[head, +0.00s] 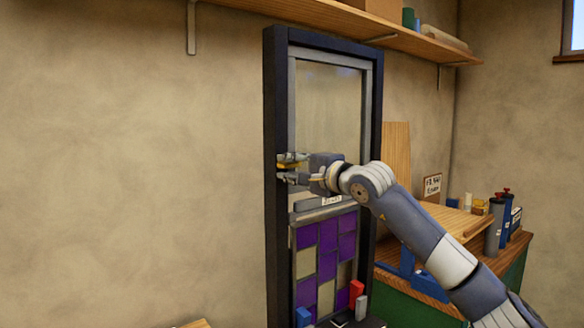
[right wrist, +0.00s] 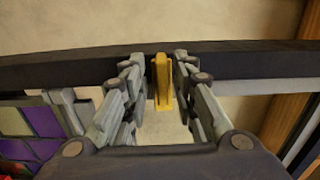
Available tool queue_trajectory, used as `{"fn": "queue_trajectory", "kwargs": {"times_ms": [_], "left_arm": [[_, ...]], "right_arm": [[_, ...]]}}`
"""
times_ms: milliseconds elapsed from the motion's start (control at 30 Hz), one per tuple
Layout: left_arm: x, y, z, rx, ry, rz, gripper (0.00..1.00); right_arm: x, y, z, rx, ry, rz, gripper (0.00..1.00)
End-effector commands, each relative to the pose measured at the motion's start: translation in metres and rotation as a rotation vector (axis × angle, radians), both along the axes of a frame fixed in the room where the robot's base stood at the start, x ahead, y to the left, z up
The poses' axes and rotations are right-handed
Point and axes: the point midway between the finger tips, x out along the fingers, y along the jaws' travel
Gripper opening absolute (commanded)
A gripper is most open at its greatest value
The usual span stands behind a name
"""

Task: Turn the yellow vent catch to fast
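The yellow vent catch (right wrist: 162,80) shows in the right wrist view as a narrow upright bar at the dark frame (right wrist: 70,65). My right gripper (right wrist: 160,72) is open, with one finger on each side of the catch and a small gap on both sides. In the head view my right gripper (head: 285,170) is at the left side of the leaded panel's dark frame (head: 277,110). A little of the yellow catch (head: 287,165) shows between its fingers; the rest is hidden. My left gripper is not in view.
Purple and cream panes (head: 327,265) fill the panel's lower part, with red and blue blocks (head: 356,290) near its foot. A green bench (head: 400,288) with bottles and boards stands at right. A wooden shelf (head: 340,18) runs above. The wall at left is clear.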

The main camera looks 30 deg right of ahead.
Motion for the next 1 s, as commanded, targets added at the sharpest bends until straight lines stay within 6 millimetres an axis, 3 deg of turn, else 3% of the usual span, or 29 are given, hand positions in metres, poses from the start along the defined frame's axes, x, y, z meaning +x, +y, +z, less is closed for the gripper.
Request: {"fn": "queue_trajectory", "kwargs": {"times_ms": [433, 1000], "left_arm": [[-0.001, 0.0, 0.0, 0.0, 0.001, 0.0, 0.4], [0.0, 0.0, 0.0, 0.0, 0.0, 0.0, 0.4]], "right_arm": [[-0.009, -0.003, 0.002, 0.001, -0.004, -0.002, 0.3], [-0.1, -0.01, 0.0, -0.003, 0.0, -0.005, 0.3]]}}
